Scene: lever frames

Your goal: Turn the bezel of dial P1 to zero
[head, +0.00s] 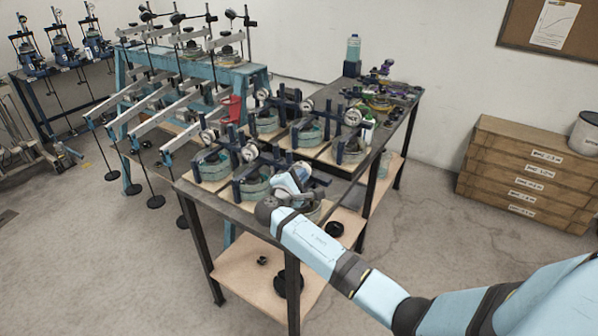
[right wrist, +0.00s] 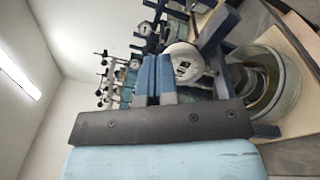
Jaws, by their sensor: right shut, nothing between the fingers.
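Several round white dials with dark frames stand over green-blue rings on the dark bench; I cannot read any label that marks P1. The nearest dial (head: 302,170) is beside my right gripper (head: 298,176), at the bench's near corner, partly covered by the hand. In the right wrist view my right gripper (right wrist: 161,62) is shut, its two blue fingers together and empty. A white dial (right wrist: 184,62) is just right of the fingertips, its face partly seen; I cannot tell whether they touch it. Its pointer and bezel are too small to read. My left gripper is out of view.
The dark bench (head: 232,211) has more dial frames close together, leaving little room. Lever arms with hanging weights stand on a teal frame (head: 122,70) at left. Wooden crates (head: 520,165) are at right. A glass bowl (right wrist: 262,85) is right of the dial in the wrist view.

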